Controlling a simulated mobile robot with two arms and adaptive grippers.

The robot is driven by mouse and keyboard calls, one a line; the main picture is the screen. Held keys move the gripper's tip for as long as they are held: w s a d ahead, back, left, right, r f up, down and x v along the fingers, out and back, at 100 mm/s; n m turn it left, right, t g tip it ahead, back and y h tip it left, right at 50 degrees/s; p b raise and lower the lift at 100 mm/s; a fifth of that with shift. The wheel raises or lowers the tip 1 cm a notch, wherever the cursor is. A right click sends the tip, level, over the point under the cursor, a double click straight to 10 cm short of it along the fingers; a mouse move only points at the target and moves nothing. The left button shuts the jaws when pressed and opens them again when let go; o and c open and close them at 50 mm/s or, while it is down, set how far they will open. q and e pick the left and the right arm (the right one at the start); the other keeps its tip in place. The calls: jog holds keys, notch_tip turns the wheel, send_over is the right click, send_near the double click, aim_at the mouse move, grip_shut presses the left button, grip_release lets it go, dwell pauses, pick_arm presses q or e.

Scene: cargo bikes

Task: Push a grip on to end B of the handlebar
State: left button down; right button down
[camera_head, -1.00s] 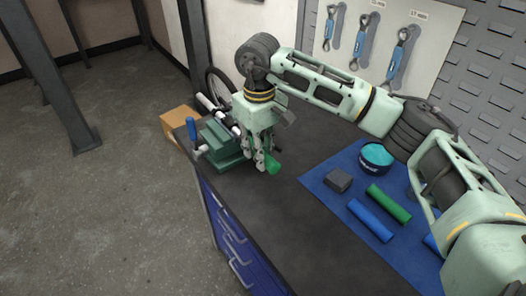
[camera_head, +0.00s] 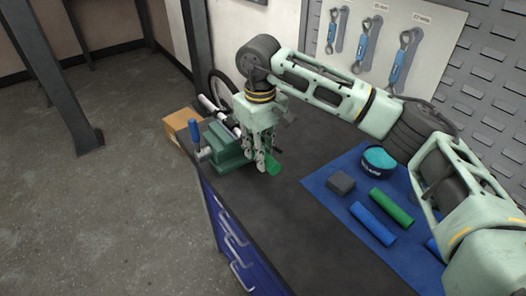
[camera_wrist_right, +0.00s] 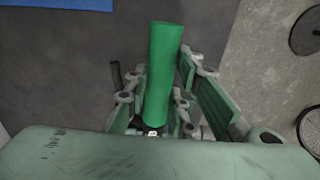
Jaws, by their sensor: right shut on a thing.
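My right gripper (camera_head: 261,158) points down at the far end of the bench, close beside the green vise (camera_head: 228,150). It is shut on a green grip (camera_head: 273,165), whose free end sticks out past the fingers. In the right wrist view the green grip (camera_wrist_right: 162,75) lies lengthwise between the fingers, with a small shiny piece at its lower end. Parts of the pale and dark handlebar (camera_head: 208,104) show at the vise. My gripper hides where the grip and the bar come near each other, so I cannot tell how far they overlap. My left gripper is not in view.
A blue mat (camera_head: 325,191) holds another green grip (camera_head: 391,206), a blue grip (camera_head: 372,224), a dark block (camera_head: 341,182) and a teal-topped tub (camera_head: 379,158). A cardboard box (camera_head: 181,124) is behind the vise. The near dark bench top (camera_head: 290,240) is clear.

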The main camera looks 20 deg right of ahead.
jog(key=shift+w+a+r, duration=0.1)
jog(key=shift+w+r, duration=0.05)
jog(key=shift+w, duration=0.1)
jog(key=c, duration=1.5)
grip_release()
jog(key=shift+o, duration=0.5)
